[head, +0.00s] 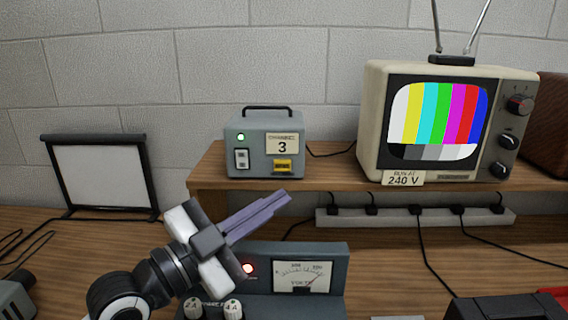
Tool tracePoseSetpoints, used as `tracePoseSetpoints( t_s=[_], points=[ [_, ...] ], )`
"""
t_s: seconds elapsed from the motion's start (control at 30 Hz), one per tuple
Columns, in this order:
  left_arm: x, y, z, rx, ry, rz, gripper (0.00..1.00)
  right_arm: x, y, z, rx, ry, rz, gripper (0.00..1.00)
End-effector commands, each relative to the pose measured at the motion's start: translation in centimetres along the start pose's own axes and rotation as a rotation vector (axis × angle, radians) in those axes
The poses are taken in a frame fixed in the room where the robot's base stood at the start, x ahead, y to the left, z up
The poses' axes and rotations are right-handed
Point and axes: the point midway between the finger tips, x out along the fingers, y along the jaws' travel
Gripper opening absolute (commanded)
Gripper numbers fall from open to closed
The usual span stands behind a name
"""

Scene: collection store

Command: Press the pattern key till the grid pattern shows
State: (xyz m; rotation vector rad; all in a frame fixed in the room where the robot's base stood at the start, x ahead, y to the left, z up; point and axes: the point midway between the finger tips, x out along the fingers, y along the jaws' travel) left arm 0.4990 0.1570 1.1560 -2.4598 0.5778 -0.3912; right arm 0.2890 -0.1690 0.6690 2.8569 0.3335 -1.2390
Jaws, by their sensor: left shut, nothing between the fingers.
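The television (372,110) stands on the raised wooden shelf at the right, and its screen (437,118) shows vertical colour bars, not a grid. A grey box (255,135) with a handle, a lit green lamp and a label reading 3 stands on the shelf left of it. A yellow key (282,167) is on the box's front, below the label; its lettering is too small to read. My left gripper (286,198) is shut and empty, its fingers pointing up and right, in the picture just below the yellow key. I cannot tell any contact. My right gripper is out of view.
A dark meter unit (262,284) with a red lamp, dial and knobs is below my left gripper. A power strip (390,218) with several plugs runs under the shelf (330,178). A framed white panel (100,176) stands left. Cables trail over the bench.

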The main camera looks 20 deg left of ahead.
Motion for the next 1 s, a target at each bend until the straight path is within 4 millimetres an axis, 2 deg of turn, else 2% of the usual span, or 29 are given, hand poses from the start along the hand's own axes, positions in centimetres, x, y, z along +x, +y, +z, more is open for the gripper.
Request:
tracePoseSetpoints(
  t_s=[0.27, 0.7, 1.0],
  points=[
    [1.3, -0.9, 1.1, 0.0, -0.001, -0.001, 0.0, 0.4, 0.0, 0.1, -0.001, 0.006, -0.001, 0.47],
    [5.3, -3.8, 4.0, 0.001, 0.001, 0.0, 0.0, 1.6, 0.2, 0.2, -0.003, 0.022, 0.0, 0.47],
    [6.2, -4.5, 4.5, 0.0, -0.001, 0.0, 0.0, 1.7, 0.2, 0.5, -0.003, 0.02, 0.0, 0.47]
  ],
)
